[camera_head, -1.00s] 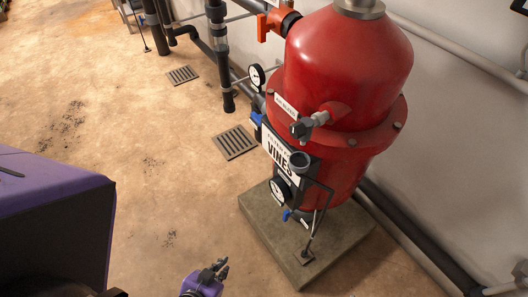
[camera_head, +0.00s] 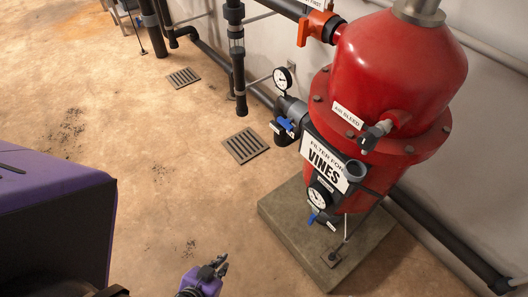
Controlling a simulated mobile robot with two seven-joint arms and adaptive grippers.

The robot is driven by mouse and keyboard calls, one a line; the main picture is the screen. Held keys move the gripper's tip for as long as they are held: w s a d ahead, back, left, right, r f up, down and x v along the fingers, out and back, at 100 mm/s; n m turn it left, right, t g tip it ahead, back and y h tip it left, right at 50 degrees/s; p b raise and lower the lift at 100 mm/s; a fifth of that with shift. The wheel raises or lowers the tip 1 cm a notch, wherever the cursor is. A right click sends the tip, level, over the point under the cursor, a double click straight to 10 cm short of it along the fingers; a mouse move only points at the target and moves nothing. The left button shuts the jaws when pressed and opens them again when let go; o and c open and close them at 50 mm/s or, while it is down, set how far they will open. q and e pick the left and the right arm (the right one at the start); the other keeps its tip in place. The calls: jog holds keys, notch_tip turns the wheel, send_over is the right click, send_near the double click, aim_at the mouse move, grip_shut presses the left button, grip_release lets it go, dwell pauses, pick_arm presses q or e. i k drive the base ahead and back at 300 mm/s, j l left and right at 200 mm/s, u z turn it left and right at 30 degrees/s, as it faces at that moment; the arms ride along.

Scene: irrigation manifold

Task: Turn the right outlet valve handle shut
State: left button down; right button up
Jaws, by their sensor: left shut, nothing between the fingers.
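My left gripper (camera_head: 220,266) shows at the bottom centre above the floor, shut and empty, well apart from any valve. An orange valve handle (camera_head: 303,30) hangs down from the pipe at the upper left of a red filter tank (camera_head: 385,75). A small blue handle (camera_head: 286,124) sits on the pipe fitting at the tank's left side. Another blue handle (camera_head: 312,218) is low at the tank's front, below a gauge (camera_head: 319,196). I cannot tell which of these, if any, is the right outlet valve. My right gripper is not in view.
The tank stands on a concrete slab (camera_head: 285,232) by the wall. A sign reading "VINES" (camera_head: 324,162) and a drain tube (camera_head: 354,172) stick out at its front. A gauge (camera_head: 283,79) stands left of the tank.

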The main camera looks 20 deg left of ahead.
aim_at(312, 217)
jog(key=l+u, duration=0.35)
jog(key=l, duration=0.2)
jog(key=l+u, duration=0.3)
jog(key=l, duration=0.25)
jog(key=l+u, duration=0.35)
jog(key=l, duration=0.15)
